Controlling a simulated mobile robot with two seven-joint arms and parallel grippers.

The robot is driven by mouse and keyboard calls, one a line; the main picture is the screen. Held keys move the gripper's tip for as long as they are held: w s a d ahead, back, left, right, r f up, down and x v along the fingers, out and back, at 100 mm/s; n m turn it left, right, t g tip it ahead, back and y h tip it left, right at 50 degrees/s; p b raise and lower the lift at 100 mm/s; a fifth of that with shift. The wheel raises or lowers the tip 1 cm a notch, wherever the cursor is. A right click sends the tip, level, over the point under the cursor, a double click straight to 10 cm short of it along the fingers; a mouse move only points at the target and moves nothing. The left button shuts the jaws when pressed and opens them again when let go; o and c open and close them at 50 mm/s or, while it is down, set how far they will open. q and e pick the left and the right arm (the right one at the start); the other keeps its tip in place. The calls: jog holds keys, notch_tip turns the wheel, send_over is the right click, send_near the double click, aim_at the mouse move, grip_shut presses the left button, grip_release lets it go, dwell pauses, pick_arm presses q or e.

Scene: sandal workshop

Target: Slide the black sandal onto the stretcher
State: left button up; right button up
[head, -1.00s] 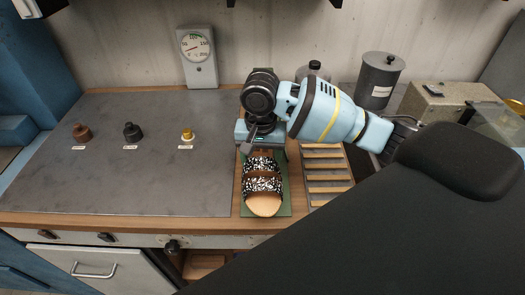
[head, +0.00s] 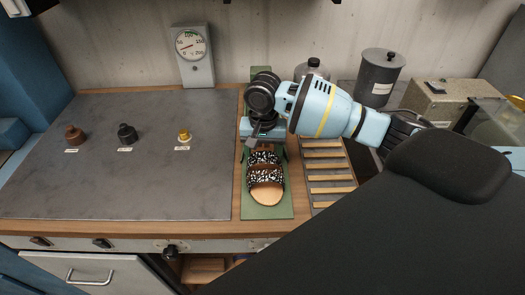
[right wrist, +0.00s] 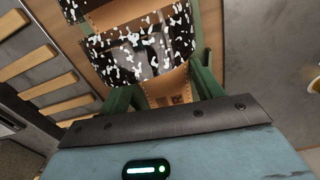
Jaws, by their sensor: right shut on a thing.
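The sandal (head: 266,197) has black straps with white speckles, brown edging and a tan sole. It lies on a green board (head: 282,211), with its rounded toe toward me. My right gripper (head: 266,152) is over its heel end, shut on the sandal. In the right wrist view, the green fingers (right wrist: 160,88) stand on either side of the tan heel, with the speckled straps (right wrist: 140,45) just beyond. I cannot single out a separate stretcher; anything under the straps is hidden. My left gripper is not in view.
A grey plate (head: 95,185) at left carries small brown (head: 75,135), black (head: 127,134) and yellow (head: 184,136) knob-like pieces. A slatted rack (head: 330,188) stands right of the board. A dial gauge (head: 191,45) and a grey canister (head: 379,78) are behind.

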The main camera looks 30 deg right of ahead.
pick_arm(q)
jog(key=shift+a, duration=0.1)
pick_arm(e)
jog(key=shift+r, duration=0.1)
jog(key=o, duration=1)
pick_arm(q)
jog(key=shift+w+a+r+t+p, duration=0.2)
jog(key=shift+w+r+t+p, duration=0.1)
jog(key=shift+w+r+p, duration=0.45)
pick_arm(e)
notch_tip(320, 180, up, 12)
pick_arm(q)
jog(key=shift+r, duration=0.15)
